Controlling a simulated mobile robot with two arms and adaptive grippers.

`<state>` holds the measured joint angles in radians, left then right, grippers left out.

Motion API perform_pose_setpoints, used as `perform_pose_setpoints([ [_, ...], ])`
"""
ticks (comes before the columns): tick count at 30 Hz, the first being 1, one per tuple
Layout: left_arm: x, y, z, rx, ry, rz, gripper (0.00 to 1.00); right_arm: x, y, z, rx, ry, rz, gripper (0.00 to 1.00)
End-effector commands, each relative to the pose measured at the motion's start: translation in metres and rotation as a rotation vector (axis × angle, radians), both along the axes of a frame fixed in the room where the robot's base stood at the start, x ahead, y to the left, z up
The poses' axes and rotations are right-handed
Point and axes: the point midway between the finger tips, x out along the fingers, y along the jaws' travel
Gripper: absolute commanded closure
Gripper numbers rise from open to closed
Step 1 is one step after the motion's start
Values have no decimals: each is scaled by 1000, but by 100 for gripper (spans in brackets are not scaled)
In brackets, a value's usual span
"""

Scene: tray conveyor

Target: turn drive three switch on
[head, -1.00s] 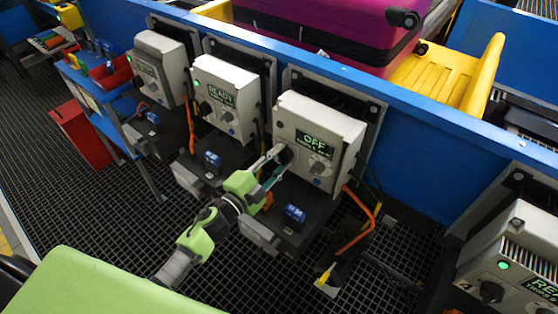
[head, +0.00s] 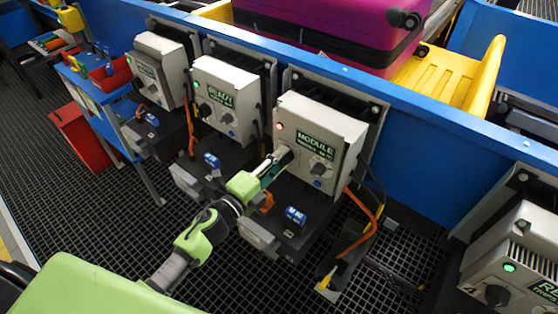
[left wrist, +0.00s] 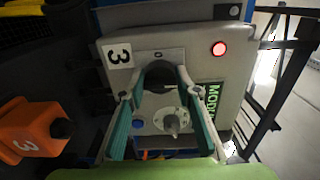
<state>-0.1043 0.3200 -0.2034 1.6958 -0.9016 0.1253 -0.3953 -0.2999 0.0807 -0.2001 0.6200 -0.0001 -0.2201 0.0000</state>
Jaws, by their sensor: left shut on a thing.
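The drive three box (head: 335,126) is a light grey cabinet in the middle of the head view. Its display reads MODULE with a smaller line below, and its lamp is lit red. In the left wrist view the box front (left wrist: 188,60) carries a 3 label, a red lamp (left wrist: 219,48) and the display side-on. My left gripper (head: 281,157) is at the box's lower left front. Its fingers (left wrist: 158,85) are shut on the dark rotary switch (left wrist: 160,72), which is partly hidden between them. My right gripper is not in view.
Two similar boxes (head: 223,100) (head: 160,68) stand to the left and another (head: 515,262) at the right with a green lamp. An orange tag marked 3 (left wrist: 35,130) is beside the gripper. Orange cables (head: 362,222) hang below drive three. A blue rail (head: 420,110) runs behind.

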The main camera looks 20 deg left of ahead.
Motion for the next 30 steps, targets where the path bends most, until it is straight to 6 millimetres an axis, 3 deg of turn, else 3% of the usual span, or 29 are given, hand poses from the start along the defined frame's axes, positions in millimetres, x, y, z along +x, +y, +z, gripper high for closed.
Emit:
perform_pose_setpoints([
  [9,0,0,-1,5,0,-1,91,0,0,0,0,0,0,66],
  [10,0,0,-1,5,0,-1,62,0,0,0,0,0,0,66],
  [11,0,0,-1,5,0,-1,54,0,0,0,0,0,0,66],
  [12,0,0,-1,4,1,-1,53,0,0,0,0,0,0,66],
  [23,-2,1,-1,2,0,0,53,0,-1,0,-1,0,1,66],
  [30,-33,12,-2,2,3,1,53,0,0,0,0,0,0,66],
])
